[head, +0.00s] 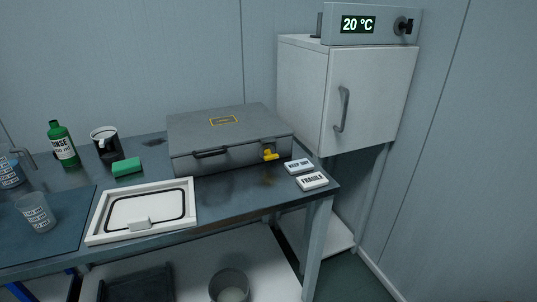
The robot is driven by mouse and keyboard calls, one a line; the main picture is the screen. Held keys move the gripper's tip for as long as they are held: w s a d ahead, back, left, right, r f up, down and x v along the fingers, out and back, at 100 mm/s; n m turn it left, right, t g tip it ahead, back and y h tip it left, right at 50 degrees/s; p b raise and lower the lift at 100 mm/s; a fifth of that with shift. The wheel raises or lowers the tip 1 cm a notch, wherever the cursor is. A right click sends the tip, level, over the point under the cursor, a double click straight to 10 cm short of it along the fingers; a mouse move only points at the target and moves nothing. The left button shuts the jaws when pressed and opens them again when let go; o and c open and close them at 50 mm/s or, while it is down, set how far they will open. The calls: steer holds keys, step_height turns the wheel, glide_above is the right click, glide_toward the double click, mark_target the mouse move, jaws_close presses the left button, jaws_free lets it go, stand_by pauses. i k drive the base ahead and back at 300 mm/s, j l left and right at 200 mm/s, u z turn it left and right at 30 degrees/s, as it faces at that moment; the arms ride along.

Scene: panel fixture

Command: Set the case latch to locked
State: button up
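A grey case (200,132) lies closed on the dark bench, towards its right end. A black handle (210,153) is on its front face. The yellow case latch (270,154) sits on the front face near the right corner. It is small here, and I cannot tell its exact setting. No label for its positions is readable. My gripper is not in view.
A white framed tray (92,236) lies left of the case's front. Two labelled blocks, "KEEP DRY" (298,166) and "FRAGILE" (312,181), lie right of the latch. A white cabinet (372,95) is behind right.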

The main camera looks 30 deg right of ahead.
mark_target(268, 156)
steer(key=i+j+z, duration=0.35)
steer(key=j, duration=0.25)
steer(key=i+j+z, duration=0.2)
steer(key=j, duration=0.15)
steer(key=j+z, duration=0.15)
steer(key=j, duration=0.15)
